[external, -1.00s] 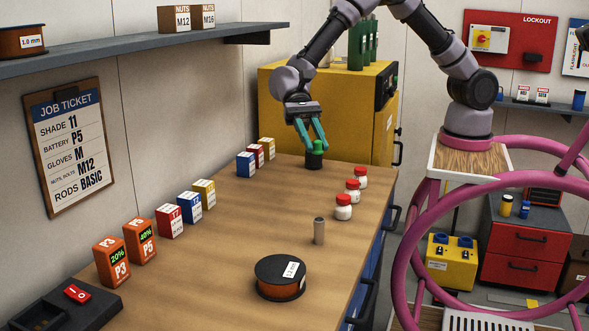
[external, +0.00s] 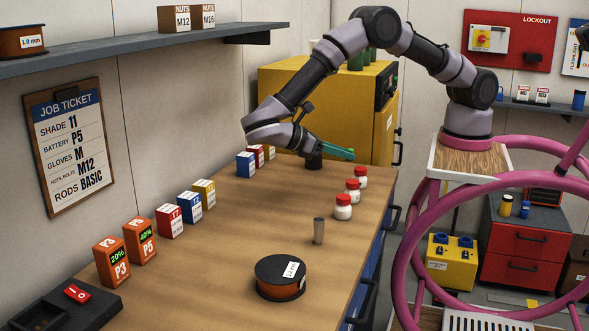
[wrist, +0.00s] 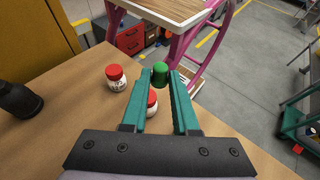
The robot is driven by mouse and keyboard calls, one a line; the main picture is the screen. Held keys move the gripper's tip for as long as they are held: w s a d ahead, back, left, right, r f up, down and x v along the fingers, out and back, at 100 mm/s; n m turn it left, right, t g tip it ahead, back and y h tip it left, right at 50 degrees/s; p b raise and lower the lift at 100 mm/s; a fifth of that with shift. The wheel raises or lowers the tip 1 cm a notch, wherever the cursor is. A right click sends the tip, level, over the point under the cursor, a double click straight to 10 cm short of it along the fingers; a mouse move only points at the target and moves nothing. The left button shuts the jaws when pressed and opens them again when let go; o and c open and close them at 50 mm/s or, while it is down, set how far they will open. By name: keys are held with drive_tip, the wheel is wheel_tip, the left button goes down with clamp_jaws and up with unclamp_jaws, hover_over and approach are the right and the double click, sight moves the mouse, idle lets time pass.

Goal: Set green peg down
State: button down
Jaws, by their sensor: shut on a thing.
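The green peg (wrist: 160,72) shows between the tips of my teal fingers in the wrist view. My gripper (wrist: 163,78) is shut on it. In the external view my gripper (external: 345,154) lies nearly level and points right, above the far end of the bench. The peg cannot be made out clearly there. A black cylindrical piece (external: 314,162) stands on the bench below my gripper, partly hidden by it. A black piece also shows at the left edge of the wrist view (wrist: 20,100).
Red-capped jars (external: 352,189) line the bench's right side, close to my fingers in the wrist view (wrist: 116,78). Small coloured boxes (external: 246,164) stand along the wall. A grey cylinder (external: 319,230) and a wire spool (external: 281,278) stand nearer. The bench middle (external: 265,215) is clear.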

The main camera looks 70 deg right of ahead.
drive_tip(key=w+d+r+n+t+h, duration=0.2)
drive_tip(key=w+d+n+t+h, duration=0.1)
drive_tip(key=d+n+t+h, duration=0.3)
wheel_tip(320, 180, up, 12)
drive_tip(key=n+t+y, duration=0.5)
drive_tip(key=n+t, duration=0.9)
hover_over(307, 180)
drive_tip(key=shift+m, duration=0.3)
wheel_tip(307, 180, down, 27)
drive_tip(key=shift+a, duration=0.15)
drive_tip(key=c, duration=0.7)
unclamp_jaws()
drive_tip(key=shift+f, duration=0.1)
